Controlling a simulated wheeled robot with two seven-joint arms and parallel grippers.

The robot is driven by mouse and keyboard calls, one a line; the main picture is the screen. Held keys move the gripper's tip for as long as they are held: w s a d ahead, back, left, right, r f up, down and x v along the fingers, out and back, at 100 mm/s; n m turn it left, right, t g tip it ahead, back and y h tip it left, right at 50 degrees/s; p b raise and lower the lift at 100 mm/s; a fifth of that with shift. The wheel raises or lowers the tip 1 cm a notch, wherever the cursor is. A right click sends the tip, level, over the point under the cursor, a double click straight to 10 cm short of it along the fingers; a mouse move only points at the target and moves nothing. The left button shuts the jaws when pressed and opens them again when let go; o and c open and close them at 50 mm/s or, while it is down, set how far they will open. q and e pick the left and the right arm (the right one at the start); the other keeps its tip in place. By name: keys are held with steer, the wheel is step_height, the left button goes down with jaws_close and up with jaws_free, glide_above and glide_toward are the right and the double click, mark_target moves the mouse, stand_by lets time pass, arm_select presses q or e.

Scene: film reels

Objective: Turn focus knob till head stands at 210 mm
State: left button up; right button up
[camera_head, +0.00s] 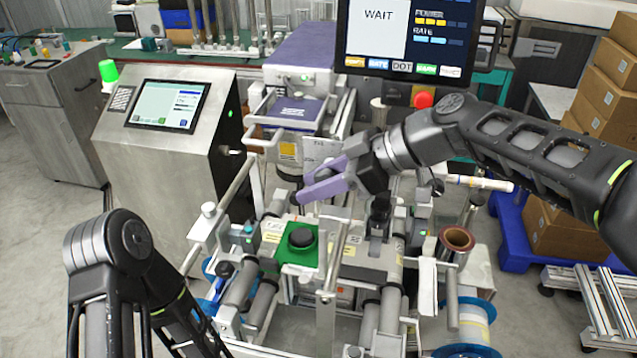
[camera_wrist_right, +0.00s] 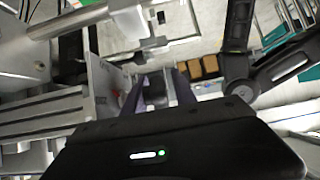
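My right gripper (camera_head: 303,190) reaches in from the right, its two purple fingers apart, tips pointing left in front of the marking head (camera_head: 300,97). A pale plate (camera_head: 322,150) stands just behind the fingers; no head height can be read. My left arm is at lower left, its gripper outside the picture.
A black round piece (camera_head: 301,238) sits on a green plate (camera_head: 297,256) below the gripper, among rollers and posts. A monitor (camera_head: 405,40) showing WAIT hangs above, with a red button (camera_head: 424,100) below it. A steel cabinet (camera_head: 165,150) with a touchscreen stands left.

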steer(key=shift+o, duration=0.7)
steer(key=shift+s, duration=0.2)
arm_select(q)
steer(key=shift+s, duration=0.1)
arm_select(e)
steer(key=shift+w, duration=0.1)
steer(key=shift+d, duration=0.1)
steer(key=shift+d+r+b, duration=0.25)
steer(key=shift+d+b, duration=0.1)
steer(key=shift+d, duration=0.2)
arm_select(q)
steer(key=shift+f+b, duration=0.65)
steer(key=shift+f, duration=0.15)
arm_select(e)
steer(key=v, duration=0.6)
steer(key=shift+r, duration=0.25)
steer(key=shift+d, duration=0.1)
